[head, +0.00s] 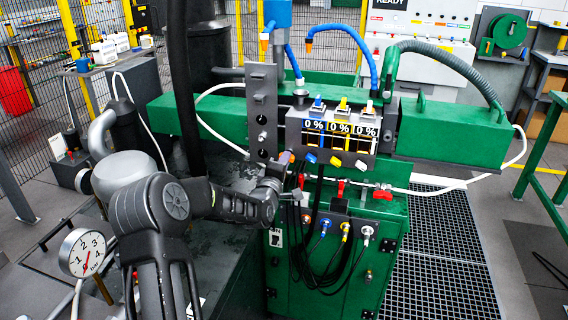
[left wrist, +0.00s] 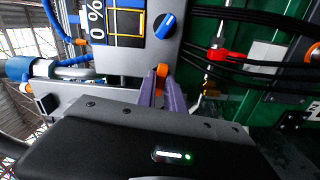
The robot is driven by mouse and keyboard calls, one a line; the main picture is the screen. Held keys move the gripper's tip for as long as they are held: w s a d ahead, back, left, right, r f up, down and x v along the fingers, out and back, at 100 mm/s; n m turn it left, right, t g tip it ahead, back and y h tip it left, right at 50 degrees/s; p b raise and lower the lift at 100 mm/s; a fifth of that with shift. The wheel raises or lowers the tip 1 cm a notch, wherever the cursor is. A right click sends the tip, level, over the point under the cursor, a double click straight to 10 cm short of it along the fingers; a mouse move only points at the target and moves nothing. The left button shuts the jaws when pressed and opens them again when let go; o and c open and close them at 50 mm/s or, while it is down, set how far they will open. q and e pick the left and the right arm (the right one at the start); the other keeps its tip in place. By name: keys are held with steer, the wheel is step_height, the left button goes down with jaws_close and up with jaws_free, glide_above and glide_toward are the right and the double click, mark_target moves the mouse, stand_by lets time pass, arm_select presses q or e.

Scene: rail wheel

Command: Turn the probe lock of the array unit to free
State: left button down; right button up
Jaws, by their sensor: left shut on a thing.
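The array unit (head: 375,145) is a grey box on the green machine with several "0 %" displays. Its front has a blue knob (head: 311,157), a yellow knob (head: 335,161) and a white knob (head: 360,165). The blue knob (left wrist: 166,26) also shows in the left wrist view. My left gripper (head: 287,158) reaches the unit's lower left corner. Its purple fingers (left wrist: 161,80) are shut on a small orange part, seemingly the probe lock (left wrist: 162,69). The fingers hide most of it, and its setting cannot be read. My right gripper is out of view.
Red valve handles (head: 382,194) and black cables (head: 318,215) sit just below the unit. A red handle (left wrist: 226,55) is right of my fingers in the left wrist view. A grey upright plate (head: 262,110) stands left of the unit. A pressure gauge (head: 83,252) is at lower left.

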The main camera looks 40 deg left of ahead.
arm_select(q)
steer(key=shift+m+b, duration=1.35)
steer(key=shift+m, duration=0.25)
steer(key=shift+f, duration=0.1)
steer(key=shift+m+b, duration=2.15)
steer(key=shift+m, duration=0.15)
